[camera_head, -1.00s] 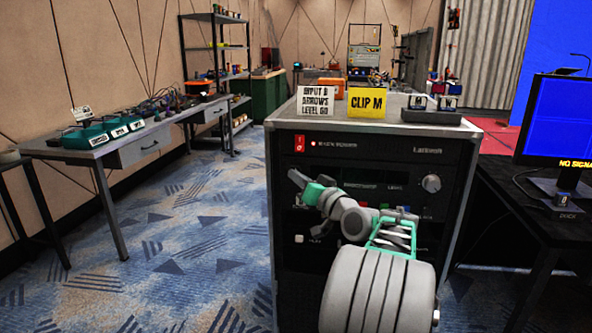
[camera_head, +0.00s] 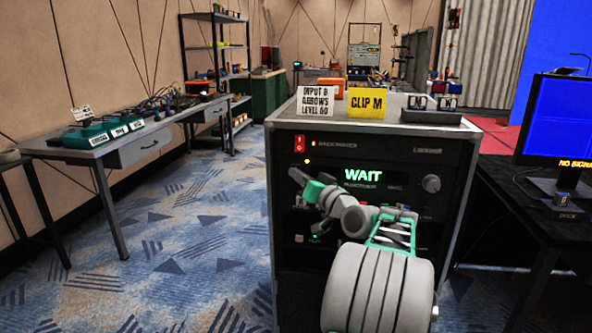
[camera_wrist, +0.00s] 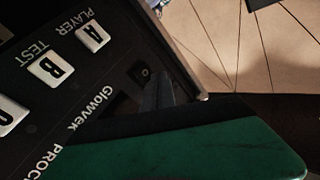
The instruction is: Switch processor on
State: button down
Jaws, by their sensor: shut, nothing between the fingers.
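The processor (camera_head: 384,187) is a black unit in the rack, with a lit green display (camera_head: 362,176) reading WAIT and a round knob (camera_head: 431,184) at its right. In the wrist view the dark fingertips (camera_wrist: 155,92) are close to a small black square switch (camera_wrist: 139,73) by the Glowvek lettering. I cannot tell whether they touch it.
The rack (camera_head: 455,160) has a red rocker switch (camera_head: 299,143) with a lit lamp above the processor. A white card (camera_head: 315,101) and a yellow CLIP M card (camera_head: 367,102) stand on top. A monitor table (camera_head: 525,205) is close at right; carpet is clear at left.

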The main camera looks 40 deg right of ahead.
jog(key=shift+f, duration=0.1)
jog(key=shift+s+a+f+b, duration=0.2)
jog(key=shift+s+a+b, duration=0.3)
jog(key=shift+a+b, duration=0.15)
jog(key=shift+s+a+f+b, duration=0.25)
jog(key=shift+s+a+b, duration=0.25)
jog(key=shift+a+b, duration=0.1)
jog(key=shift+s+a+f+b, duration=0.25)
jog(key=shift+s+a+b, duration=0.2)
jog(key=shift+a, duration=0.2)
jog(key=shift+s+a+f+b, duration=0.25)
jog(key=shift+s+a+b, duration=0.25)
jog(key=shift+a+b, duration=0.1)
